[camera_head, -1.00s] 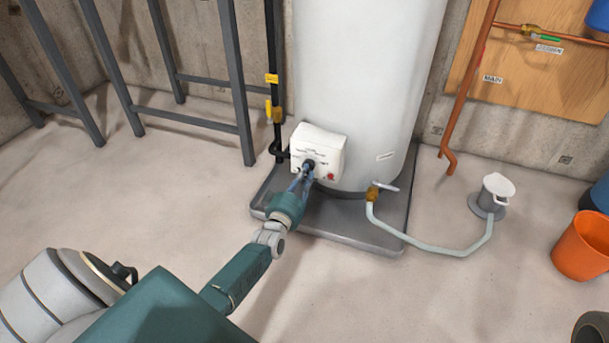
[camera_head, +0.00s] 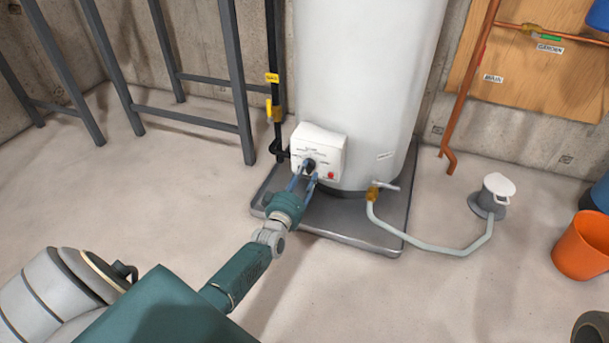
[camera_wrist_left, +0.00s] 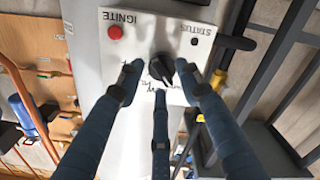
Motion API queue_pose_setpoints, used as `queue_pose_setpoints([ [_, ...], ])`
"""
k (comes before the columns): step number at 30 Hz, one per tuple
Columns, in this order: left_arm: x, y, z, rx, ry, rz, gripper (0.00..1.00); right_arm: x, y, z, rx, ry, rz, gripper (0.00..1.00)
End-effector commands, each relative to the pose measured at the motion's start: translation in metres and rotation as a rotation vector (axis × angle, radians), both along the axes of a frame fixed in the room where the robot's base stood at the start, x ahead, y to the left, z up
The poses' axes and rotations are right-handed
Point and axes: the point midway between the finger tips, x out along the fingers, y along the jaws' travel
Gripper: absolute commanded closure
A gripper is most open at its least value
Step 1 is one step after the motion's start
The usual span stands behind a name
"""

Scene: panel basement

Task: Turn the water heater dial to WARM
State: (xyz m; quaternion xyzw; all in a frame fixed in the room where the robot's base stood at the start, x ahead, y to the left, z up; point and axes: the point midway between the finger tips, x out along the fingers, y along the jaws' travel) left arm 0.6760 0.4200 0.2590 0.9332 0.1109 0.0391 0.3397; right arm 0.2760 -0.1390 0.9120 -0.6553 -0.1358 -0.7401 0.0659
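The white control box (camera_head: 332,151) sits low on the front of the water heater (camera_head: 366,70). Its round black dial (camera_head: 309,164) also shows in the wrist view (camera_wrist_left: 161,68), with small print around it that is too small to read. I cannot tell which setting the dial points at. My left gripper (camera_head: 305,174) is in front of the dial. In the wrist view its blue fingers (camera_wrist_left: 163,84) are spread apart, with the dial visible between their tips and no finger seen pressing on it. My right gripper is out of view.
A red ignite button (camera_wrist_left: 115,32) is on the same panel. The heater stands on a grey tray (camera_head: 345,222). A drain valve (camera_head: 373,192) with a hose is at its right, a black pipe (camera_head: 274,60) at its left. An orange bucket (camera_head: 582,246) stands far right.

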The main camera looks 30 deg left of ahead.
Motion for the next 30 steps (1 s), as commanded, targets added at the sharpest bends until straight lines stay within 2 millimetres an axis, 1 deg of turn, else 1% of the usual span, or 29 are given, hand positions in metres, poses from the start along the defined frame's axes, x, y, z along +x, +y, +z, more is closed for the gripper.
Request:
queue_pose_setpoints([
  [5,-0.002,-0.001,0.0,-0.001,-0.002,0.0,0.65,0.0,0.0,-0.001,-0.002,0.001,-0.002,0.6],
  [8,-0.01,-0.003,0.0,-0.002,-0.001,-0.001,0.65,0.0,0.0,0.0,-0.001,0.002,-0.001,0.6],
  [11,-0.026,-0.006,0.0,-0.002,-0.001,0.001,0.65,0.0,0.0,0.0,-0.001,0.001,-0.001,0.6],
  [15,-0.057,-0.014,-0.001,-0.003,0.002,0.0,0.65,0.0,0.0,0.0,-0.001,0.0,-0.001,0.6],
  [21,-0.095,-0.023,-0.001,-0.001,0.001,0.0,0.65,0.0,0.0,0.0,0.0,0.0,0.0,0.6],
  [25,-0.11,-0.026,0.0,0.0,0.001,0.001,0.65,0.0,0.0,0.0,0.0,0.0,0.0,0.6],
  [30,-0.117,-0.028,0.0,0.0,-0.001,0.001,0.65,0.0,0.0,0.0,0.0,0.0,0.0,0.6],
])
